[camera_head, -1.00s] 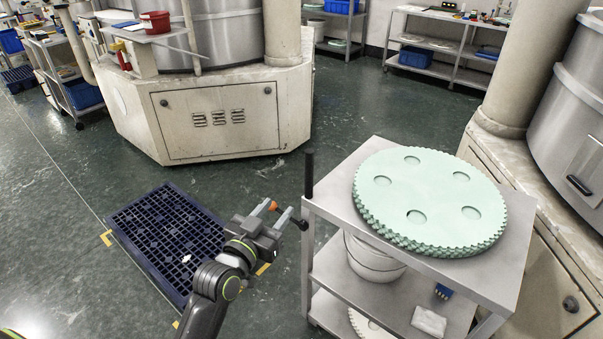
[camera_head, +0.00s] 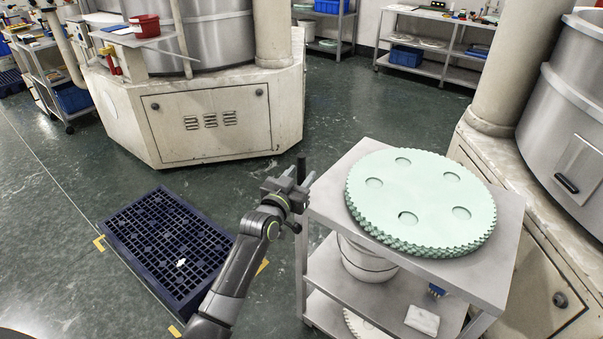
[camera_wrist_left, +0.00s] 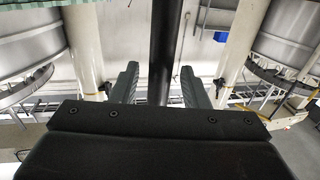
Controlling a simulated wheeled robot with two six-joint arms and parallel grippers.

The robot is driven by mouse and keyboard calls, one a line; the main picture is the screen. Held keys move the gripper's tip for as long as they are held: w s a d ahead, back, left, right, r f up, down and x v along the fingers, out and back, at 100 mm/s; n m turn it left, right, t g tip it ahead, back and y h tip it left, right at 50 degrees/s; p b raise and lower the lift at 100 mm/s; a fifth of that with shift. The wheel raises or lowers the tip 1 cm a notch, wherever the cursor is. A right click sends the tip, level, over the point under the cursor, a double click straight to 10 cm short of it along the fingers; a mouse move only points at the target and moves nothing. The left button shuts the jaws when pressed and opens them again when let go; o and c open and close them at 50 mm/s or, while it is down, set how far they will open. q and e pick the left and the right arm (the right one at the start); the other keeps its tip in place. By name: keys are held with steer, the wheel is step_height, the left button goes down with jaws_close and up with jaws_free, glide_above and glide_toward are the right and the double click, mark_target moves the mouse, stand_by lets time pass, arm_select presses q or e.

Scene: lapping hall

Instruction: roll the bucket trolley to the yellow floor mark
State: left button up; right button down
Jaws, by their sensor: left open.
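The trolley (camera_head: 347,170) is a grey metal cart with three shelves, at the right of the head view. A white bucket (camera_head: 366,262) stands on its middle shelf, partly hidden by the top. A black upright post (camera_head: 301,171) rises at its left corner. My left gripper (camera_head: 300,180) is open at this post. In the left wrist view the post (camera_wrist_left: 164,50) stands between the two spread fingers, with gaps on both sides. Yellow floor marks (camera_head: 99,243) show at corners around a dark blue grid pallet (camera_head: 116,237).
Pale green toothed discs (camera_head: 430,190) lie stacked on the trolley's top. A white cloth (camera_head: 422,319) lies on a lower shelf. A cream machine base (camera_head: 210,120) stands behind, another machine (camera_head: 490,165) close at right. Green floor (camera_head: 390,110) is clear behind the trolley.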

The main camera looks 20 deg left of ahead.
arm_select(q)
steer(key=shift+w, duration=0.6)
steer(key=shift+c, duration=0.2)
jaws_close()
